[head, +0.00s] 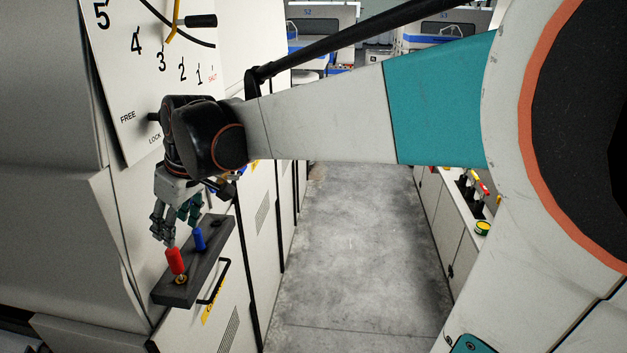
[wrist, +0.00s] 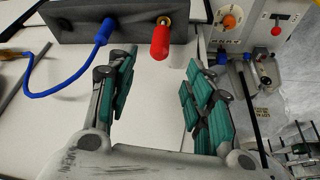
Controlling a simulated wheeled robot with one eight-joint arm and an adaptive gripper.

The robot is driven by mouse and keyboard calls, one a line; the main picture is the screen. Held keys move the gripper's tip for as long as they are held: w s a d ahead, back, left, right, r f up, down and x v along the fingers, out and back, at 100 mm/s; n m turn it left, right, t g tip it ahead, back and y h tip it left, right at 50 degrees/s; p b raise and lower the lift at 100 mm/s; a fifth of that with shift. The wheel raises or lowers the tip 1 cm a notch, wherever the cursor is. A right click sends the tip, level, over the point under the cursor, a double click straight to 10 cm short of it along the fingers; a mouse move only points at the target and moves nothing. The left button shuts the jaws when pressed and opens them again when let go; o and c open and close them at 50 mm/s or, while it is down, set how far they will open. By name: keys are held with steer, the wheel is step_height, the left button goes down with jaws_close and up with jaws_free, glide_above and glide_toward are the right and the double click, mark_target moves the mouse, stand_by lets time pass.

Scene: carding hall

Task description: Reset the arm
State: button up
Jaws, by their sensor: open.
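My gripper (head: 176,222) hangs at the end of my outstretched arm on the left in the head view, just above a dark block. In the wrist view my gripper (wrist: 158,95) has its teal-padded fingers spread apart, with nothing between them. The dark block (head: 200,275) carries a red handle (head: 175,262) and a blue plug (head: 199,240). In the wrist view the red handle (wrist: 160,42) and the blue plug (wrist: 105,30) stand on the block (wrist: 80,22) beyond the fingertips. I cannot tell any contact with them.
A white dial panel (head: 150,80) with numbers stands at the left, close behind my wrist. White cabinets line both sides of a clear grey floor (head: 350,250). A blue cable (wrist: 60,90) hangs from the plug. A control box (wrist: 250,25) with knobs is at upper right in the wrist view.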

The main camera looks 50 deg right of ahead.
steer(key=shift+s, duration=0.1)
steer(key=s+f+m+t+b, duration=0.1)
steer(key=s+f+b, duration=0.5)
steer(key=f, duration=0.3)
steer(key=s+a+f+m+t+h+b, duration=0.1)
steer(key=s+f+b, duration=0.5)
steer(key=f+b, duration=0.3)
steer(key=s+f+m+t+b, duration=0.1)
steer(key=s+f+m+b, duration=0.1)
steer(key=s+f+b, duration=0.4)
step_height(320, 180, down, 4)
steer(key=shift+s+a+f+h+b, duration=0.25)
steer(key=shift+s+a+h+b, duration=0.05)
steer(key=shift+b, duration=0.65)
